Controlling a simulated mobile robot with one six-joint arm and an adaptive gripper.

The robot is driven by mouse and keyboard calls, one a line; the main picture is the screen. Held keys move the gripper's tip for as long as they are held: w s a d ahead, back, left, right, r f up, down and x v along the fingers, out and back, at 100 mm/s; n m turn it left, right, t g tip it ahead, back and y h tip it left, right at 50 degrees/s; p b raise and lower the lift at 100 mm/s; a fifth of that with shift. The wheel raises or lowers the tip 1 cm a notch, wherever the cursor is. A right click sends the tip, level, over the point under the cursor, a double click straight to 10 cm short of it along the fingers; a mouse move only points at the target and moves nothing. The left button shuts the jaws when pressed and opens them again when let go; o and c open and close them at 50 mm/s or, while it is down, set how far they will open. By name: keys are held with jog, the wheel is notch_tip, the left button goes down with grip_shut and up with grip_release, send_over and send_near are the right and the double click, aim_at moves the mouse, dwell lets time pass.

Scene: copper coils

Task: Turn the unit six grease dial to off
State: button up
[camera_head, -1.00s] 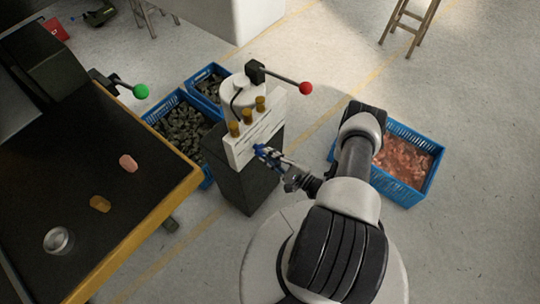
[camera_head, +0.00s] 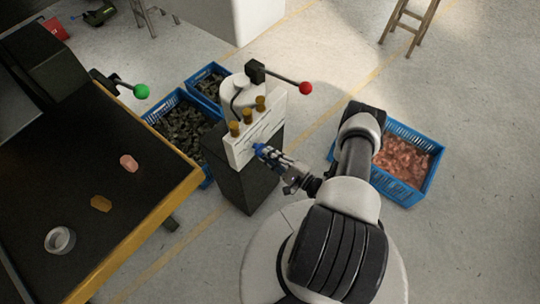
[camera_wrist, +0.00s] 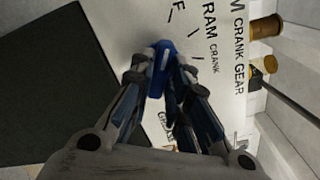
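The blue grease dial (camera_wrist: 161,60) is a narrow bar knob on a white labelled panel. In the wrist view it stands between my gripper's two fingertips, which appear to press it from both sides. My gripper (camera_wrist: 160,75) looks shut on it. In the head view my gripper (camera_head: 266,154) is at the lower right of the white panel (camera_head: 240,152) on the dark pedestal (camera_head: 240,188). The fingers largely hide the dial there. The lettering around the dial is partly covered, so its pointed setting is hard to read.
Brass cups (camera_head: 247,115) line the panel's top. A red-knobbed lever (camera_head: 305,88) sticks out above. Blue crates of dark pieces (camera_head: 165,101) stand behind left, a blue crate of copper pieces (camera_head: 437,150) at right. A dark table (camera_head: 70,150) is at left.

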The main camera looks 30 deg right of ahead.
jog(key=o, duration=0.4)
jog(key=v, duration=1.2)
dwell(0.5)
